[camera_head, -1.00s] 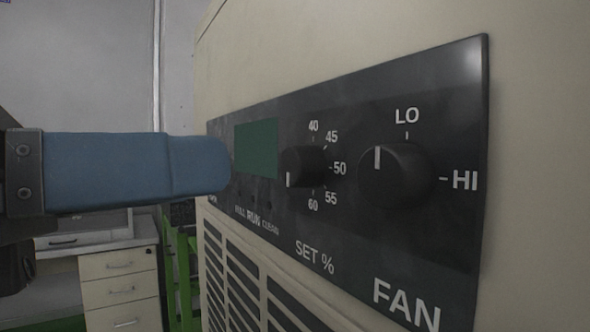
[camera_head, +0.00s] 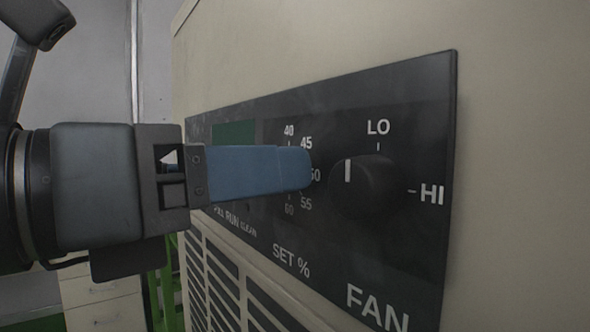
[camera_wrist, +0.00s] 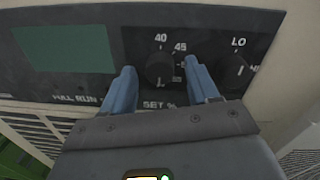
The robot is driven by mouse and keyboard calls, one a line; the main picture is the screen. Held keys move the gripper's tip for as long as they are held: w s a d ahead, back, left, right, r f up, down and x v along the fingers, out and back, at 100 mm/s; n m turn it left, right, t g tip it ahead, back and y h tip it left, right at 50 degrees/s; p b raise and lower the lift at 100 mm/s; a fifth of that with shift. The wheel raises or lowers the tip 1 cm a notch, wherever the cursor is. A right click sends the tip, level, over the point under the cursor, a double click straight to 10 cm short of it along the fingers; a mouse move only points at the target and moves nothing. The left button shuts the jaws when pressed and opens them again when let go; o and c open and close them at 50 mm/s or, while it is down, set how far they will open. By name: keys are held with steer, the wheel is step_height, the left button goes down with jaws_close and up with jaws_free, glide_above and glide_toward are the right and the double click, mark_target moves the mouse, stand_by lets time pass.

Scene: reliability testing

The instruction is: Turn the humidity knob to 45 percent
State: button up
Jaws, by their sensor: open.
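The humidity knob (camera_wrist: 158,68) is a round black dial above the "SET %" label, on a dark panel (camera_head: 350,95). Its printed scale runs from 40 at the top through 45 and 50 on the right to 60 at the bottom. In the head view my blue finger covers the knob. My gripper (camera_wrist: 160,66) is open, with one blue finger to the left of the knob and the other to its right in the wrist view. Contact with the knob cannot be told. The knob's pointer is not clear now. My gripper also shows in the head view (camera_head: 308,167).
The fan knob (camera_head: 365,185), marked LO and HI, sits close to the right of my finger. A green display (camera_wrist: 62,48) is left of the humidity knob. Vent slots (camera_head: 225,285) lie below the panel. A drawer cabinet (camera_head: 103,305) stands behind at lower left.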

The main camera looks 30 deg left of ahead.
steer(key=c, duration=1)
steer(key=shift+c, duration=0.2)
steer(key=shift+n, duration=0.3)
steer(key=shift+a+n+g+h+p, duration=0.1)
steer(key=shift+n+g+h+p, duration=0.25)
steer(key=shift+n+p, duration=4.55)
steer(key=shift+a+n+g+h+p, duration=0.1)
steer(key=shift+n+g+h+p, duration=0.25)
steer(key=shift+n+p, duration=4.55)
steer(key=n+b, duration=0.5)
steer(key=shift+n, duration=0.4)
steer(key=o, duration=1)
steer(key=shift+r, duration=0.1)
